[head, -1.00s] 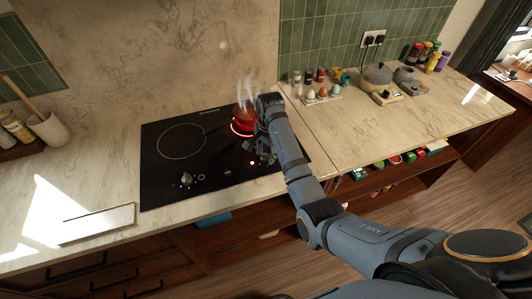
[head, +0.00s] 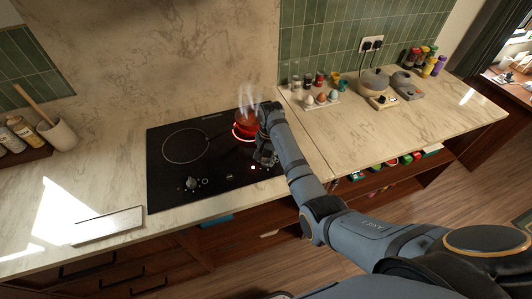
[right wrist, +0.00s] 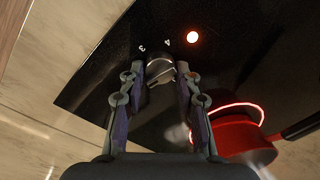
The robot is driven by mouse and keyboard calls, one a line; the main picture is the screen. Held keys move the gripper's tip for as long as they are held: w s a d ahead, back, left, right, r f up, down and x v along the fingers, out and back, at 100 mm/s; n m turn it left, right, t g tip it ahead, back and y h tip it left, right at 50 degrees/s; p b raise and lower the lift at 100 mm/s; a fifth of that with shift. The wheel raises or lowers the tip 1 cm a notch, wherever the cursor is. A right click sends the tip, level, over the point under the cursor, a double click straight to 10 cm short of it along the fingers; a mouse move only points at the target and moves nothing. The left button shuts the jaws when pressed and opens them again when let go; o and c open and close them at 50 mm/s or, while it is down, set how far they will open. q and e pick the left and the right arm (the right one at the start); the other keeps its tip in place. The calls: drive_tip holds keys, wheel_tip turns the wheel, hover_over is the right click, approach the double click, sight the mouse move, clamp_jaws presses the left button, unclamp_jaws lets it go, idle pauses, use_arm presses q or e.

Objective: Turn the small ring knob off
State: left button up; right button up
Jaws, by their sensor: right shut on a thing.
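The small ring knob (right wrist: 159,70) shows in the right wrist view as a dark round base with a pale metal grip bar. My right gripper (right wrist: 161,66) has its fingers on both sides of it and is shut on it. The numerals 3 and 4 are visible beside the knob. In the head view my right gripper (head: 264,158) is low at the right front of the black hob (head: 215,160) and hides the knob. The small ring (head: 236,134) glows red under a steaming red pot (head: 246,121). My left gripper is out of view.
A red indicator light (right wrist: 193,37) glows near the knob. Another knob (head: 192,183) stands on the hob's front left. The pot's dark handle (right wrist: 302,127) shows in the wrist view. A tray of eggs (head: 321,101) and several jars stand on the right counter.

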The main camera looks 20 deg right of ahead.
drive_tip(key=n+p, duration=0.2)
drive_tip(key=n, duration=0.1)
drive_tip(key=shift+r+n+p, duration=0.2)
drive_tip(key=shift+n+p, duration=0.1)
drive_tip(key=shift+p, duration=0.1)
drive_tip(key=n+p, duration=0.2)
drive_tip(key=n, duration=0.2)
drive_tip(key=shift+w+f+n+g, duration=0.1)
drive_tip(key=shift+n+g, duration=0.2)
drive_tip(key=n+p, duration=0.1)
drive_tip(key=n, duration=0.4)
drive_tip(key=shift+a+n, duration=0.15)
drive_tip(key=shift+n, duration=0.15)
drive_tip(key=n+p, duration=0.1)
drive_tip(key=n, duration=0.4)
drive_tip(key=shift+a+f+n+g, duration=0.1)
drive_tip(key=shift+n+g, duration=0.2)
drive_tip(key=shift+n, duration=0.1)
drive_tip(key=o, duration=1.1)
drive_tip(key=shift+w, duration=0.1)
drive_tip(key=shift+o, duration=0.2)
